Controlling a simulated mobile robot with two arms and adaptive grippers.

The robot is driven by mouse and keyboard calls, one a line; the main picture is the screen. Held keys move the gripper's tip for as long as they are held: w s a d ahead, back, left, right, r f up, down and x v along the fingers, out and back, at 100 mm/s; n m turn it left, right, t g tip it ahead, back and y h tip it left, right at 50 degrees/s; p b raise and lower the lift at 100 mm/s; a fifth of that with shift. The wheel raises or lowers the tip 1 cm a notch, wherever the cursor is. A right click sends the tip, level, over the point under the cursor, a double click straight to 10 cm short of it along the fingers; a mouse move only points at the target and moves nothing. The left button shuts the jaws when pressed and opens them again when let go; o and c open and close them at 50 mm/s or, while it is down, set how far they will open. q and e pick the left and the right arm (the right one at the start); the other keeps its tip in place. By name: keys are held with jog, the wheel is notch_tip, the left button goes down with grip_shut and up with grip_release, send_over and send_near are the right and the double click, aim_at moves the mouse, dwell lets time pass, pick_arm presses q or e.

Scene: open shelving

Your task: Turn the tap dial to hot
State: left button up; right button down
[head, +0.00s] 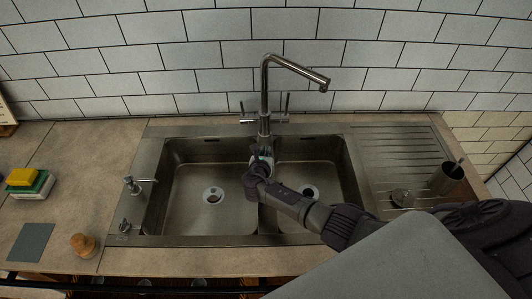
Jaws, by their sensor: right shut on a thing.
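The chrome tap (264,95) stands at the back of the sink, its spout angled up and to the right. It has two upright levers, a left one (242,108) and a right one (287,104). My right gripper (263,157) reaches in from the right over the sink and is shut at the front of the tap's lower body. The tap dial there is hidden behind the fingers, and its setting cannot be read. My left gripper is out of view.
The steel sink (155,190) has two basins. A metal cup (447,178) and a small round metal item (402,197) are on the drainboard (395,150). Sponges (30,182), a grey cloth (30,242) and a wooden-topped item (82,244) lie left. A soap dispenser (132,185) stands left of the basins.

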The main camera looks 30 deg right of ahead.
jog(key=shift+w+a+f+m+g+h+b, duration=0.2)
jog(key=shift+m+g+h+b, duration=0.2)
jog(key=shift+m+h, duration=0.2)
jog(key=m+g+h+b, duration=0.1)
jog(key=m+g+b, duration=0.1)
jog(key=g+b, duration=0.1)
jog(key=m+g+h+b, duration=0.2)
jog(key=m+b, duration=0.1)
jog(key=b, duration=0.3)
jog(key=m+g+h+b, duration=0.1)
jog(key=m+g+b, duration=0.2)
jog(key=b, duration=0.2)
jog(key=shift+w+g+h, duration=0.3)
jog(key=shift+r+m+g+b, duration=0.2)
jog(key=shift+m+g+b, duration=0.3)
jog(key=shift+b, duration=0.5)
jog(key=c, duration=1.2)
grip_release()
jog(key=shift+c, duration=0.2)
